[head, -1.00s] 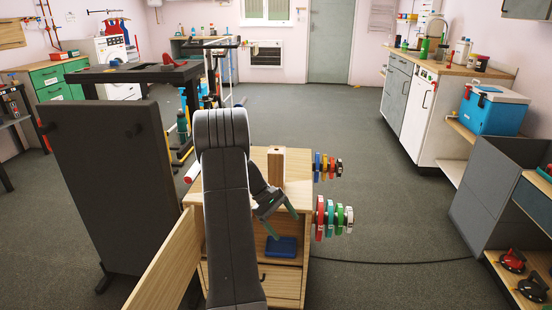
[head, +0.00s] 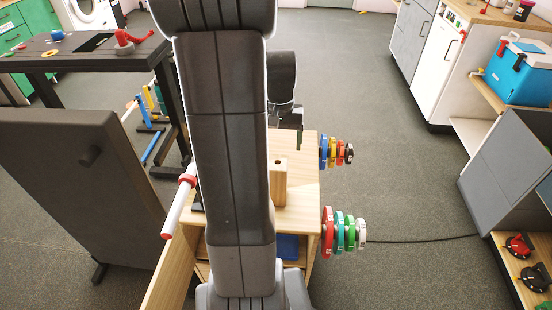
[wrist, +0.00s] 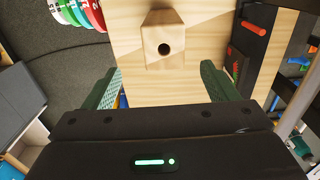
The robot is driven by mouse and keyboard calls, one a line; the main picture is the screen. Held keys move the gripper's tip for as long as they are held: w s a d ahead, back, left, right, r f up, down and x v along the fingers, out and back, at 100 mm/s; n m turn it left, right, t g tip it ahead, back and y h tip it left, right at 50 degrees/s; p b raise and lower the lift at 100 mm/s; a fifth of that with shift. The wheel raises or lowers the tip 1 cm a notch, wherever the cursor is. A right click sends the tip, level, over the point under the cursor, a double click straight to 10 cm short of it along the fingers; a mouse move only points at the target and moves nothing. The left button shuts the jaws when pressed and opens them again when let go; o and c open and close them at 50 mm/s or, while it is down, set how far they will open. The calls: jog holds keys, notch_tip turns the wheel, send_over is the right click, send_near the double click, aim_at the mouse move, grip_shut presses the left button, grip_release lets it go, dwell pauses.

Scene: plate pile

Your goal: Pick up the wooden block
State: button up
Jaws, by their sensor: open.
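The wooden block (head: 279,185) stands upright on the light wood top of a small cabinet (head: 302,180), partly behind my arm in the head view. In the wrist view the block (wrist: 163,42) shows its end with a round dark hole. My gripper (wrist: 160,70) is open, with its green fingers apart and nothing between them. In the wrist view the block lies beyond the fingertips, roughly centred between them. In the head view the gripper is mostly hidden by my arm; a dark green finger shows beyond the block.
Coloured discs (head: 340,232) hang on pegs at the cabinet's right side. A white rod with red ends (head: 180,205) sticks out at the left. A dark panel (head: 70,190) stands left. A blue cooler (head: 518,72) sits at the right.

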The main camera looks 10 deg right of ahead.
aim_at(279, 162)
notch_tip(279, 162, down, 8)
jog(key=shift+f+b, duration=0.15)
jog(key=shift+b, duration=0.55)
jog(key=f, duration=0.5)
jog(key=shift+s+a+b, duration=0.1)
jog(key=shift+a+b, duration=0.15)
jog(key=shift+b, duration=0.15)
jog(key=c, duration=1.4)
